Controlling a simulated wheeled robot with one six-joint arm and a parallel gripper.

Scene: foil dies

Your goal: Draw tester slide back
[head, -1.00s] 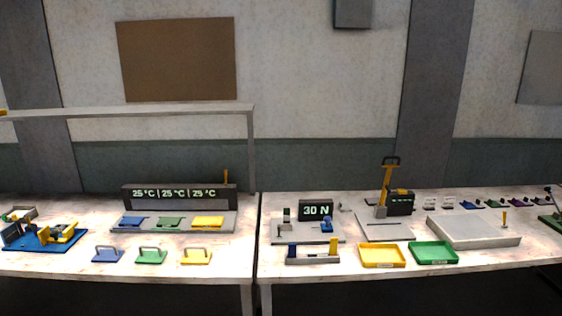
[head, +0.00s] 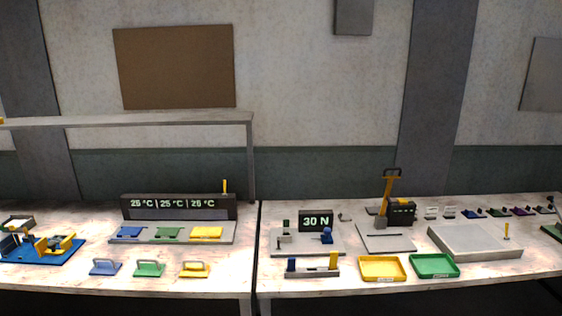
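The tester stands on the right bench in the head view, with a grey base plate (head: 290,252) and a dark display (head: 316,220) reading 30 N. A blue part with a rounded top (head: 326,236), which looks like the slide, sits on the plate in front of the display's right side. A small grey upright post (head: 279,243) is on the plate's left part, and a small dark green-topped piece is behind it. It is too small to tell whether the slide touches anything. My gripper is not in view.
In front of the tester is a grey holder (head: 312,273) with blue and yellow end blocks. Yellow (head: 382,278) and green (head: 434,275) trays lie to its right. A lever press (head: 388,200) stands right of the tester. The left bench holds a three-part heater panel (head: 180,206) and handled plates.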

